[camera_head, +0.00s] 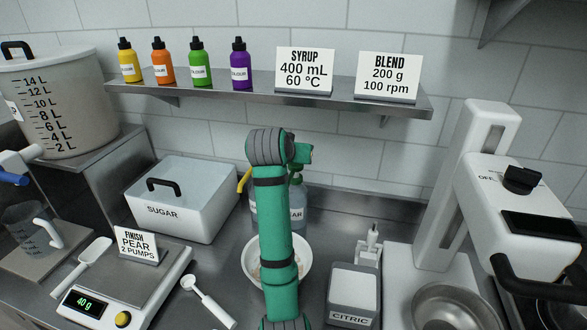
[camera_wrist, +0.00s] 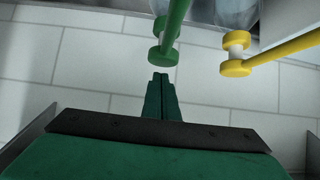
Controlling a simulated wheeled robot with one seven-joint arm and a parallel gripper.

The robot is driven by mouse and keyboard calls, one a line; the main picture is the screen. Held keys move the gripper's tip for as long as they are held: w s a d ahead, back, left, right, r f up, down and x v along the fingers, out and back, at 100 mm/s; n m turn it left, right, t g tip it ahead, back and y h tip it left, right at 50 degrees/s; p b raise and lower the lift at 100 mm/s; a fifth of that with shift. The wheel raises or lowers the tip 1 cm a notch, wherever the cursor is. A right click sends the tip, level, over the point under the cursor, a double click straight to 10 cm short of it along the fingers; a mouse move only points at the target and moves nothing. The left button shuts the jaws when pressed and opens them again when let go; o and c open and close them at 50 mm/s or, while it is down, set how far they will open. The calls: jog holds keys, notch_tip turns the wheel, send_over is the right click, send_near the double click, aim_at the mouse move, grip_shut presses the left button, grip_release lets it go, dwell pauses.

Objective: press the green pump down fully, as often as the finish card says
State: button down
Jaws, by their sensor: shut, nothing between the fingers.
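The finish card (camera_head: 137,245) stands by the scale and reads "PEAR 2 PUMPS". The green pump (camera_wrist: 162,54) shows in the wrist view, top centre. Its bottle (camera_head: 297,206), with a label partly reading "EAR", stands behind my arm in the head view, partly hidden. The yellow pump (camera_wrist: 236,66) is to its right in the wrist view and left of my arm in the head view (camera_head: 243,180). My gripper (camera_wrist: 160,78) is shut and empty, its tips just below the green pump head in the wrist picture. Contact cannot be told. My arm hides the gripper in the head view.
A white bowl (camera_head: 302,269) sits below the bottles, partly behind my arm. A citric tub (camera_head: 352,318) stands right of it. A sugar bin (camera_head: 190,222) and a scale (camera_head: 165,282) reading 40 g are left. A shelf (camera_head: 260,93) with several colour bottles runs above.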

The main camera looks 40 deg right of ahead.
aim_at(295, 165)
jog(key=shift+f, duration=0.35)
jog(key=shift+f, duration=1.45)
jog(key=shift+r, duration=1.8)
